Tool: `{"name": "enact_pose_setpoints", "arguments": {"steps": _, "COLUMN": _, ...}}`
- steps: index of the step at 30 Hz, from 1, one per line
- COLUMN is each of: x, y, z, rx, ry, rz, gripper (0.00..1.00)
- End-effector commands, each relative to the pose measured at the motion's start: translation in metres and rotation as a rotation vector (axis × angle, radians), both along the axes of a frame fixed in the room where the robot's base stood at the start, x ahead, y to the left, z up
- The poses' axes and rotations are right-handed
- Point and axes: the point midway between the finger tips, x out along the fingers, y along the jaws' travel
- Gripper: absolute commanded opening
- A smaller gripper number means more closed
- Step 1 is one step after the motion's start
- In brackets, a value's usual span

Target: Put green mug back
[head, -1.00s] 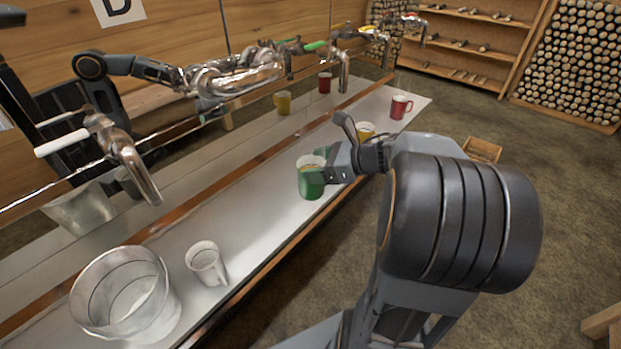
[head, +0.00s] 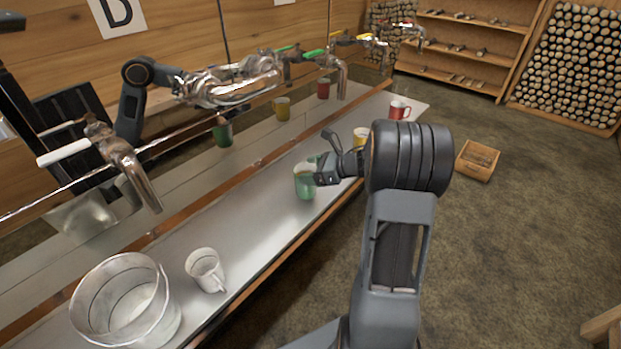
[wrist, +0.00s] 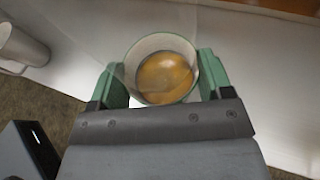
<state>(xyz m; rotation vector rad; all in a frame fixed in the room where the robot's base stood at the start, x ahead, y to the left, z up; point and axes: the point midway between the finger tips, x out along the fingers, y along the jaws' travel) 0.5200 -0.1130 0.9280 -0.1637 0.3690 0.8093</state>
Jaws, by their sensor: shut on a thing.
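The green mug (head: 304,183) is upright at the middle of the steel counter (head: 240,215) in the head view. My gripper (head: 312,172) reaches it from the right and is shut on it. In the wrist view, my gripper (wrist: 160,82) has one green finger on each side of the mug (wrist: 133,67), which holds an amber liquid. The mug's base is close to the counter top; I cannot tell whether it touches.
A yellow mug (head: 360,132) and a red mug (head: 399,110) stand farther along. Taps (head: 130,165) overhang the mirrored back, which reflects the mugs. A wooden crate (head: 477,161) lies on the floor.

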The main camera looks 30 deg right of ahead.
Motion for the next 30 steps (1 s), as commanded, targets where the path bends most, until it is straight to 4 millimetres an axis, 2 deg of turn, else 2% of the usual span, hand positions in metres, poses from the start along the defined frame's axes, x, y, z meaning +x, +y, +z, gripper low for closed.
{"name": "enact_pose_setpoints", "arguments": {"steps": 3, "x": 0.000, "y": 0.000, "z": -0.016, "rx": 0.003, "ry": 0.003, "rz": 0.000, "gripper": 0.11}}
{"name": "enact_pose_setpoints", "arguments": {"steps": 7, "x": -0.001, "y": 0.000, "z": -0.027, "rx": 0.002, "ry": 0.001, "rz": 0.000, "gripper": 0.11}}
{"name": "enact_pose_setpoints", "arguments": {"steps": 22, "x": -0.001, "y": 0.000, "z": -0.033, "rx": 0.001, "ry": -0.001, "rz": 0.000, "gripper": 0.11}}
{"name": "enact_pose_setpoints", "arguments": {"steps": 23, "x": -0.001, "y": 0.000, "z": -0.033, "rx": 0.001, "ry": 0.001, "rz": 0.001, "gripper": 0.74}}
{"name": "enact_pose_setpoints", "arguments": {"steps": 30, "x": -0.001, "y": 0.000, "z": -0.032, "rx": 0.000, "ry": 0.002, "rz": 0.001, "gripper": 0.97}}
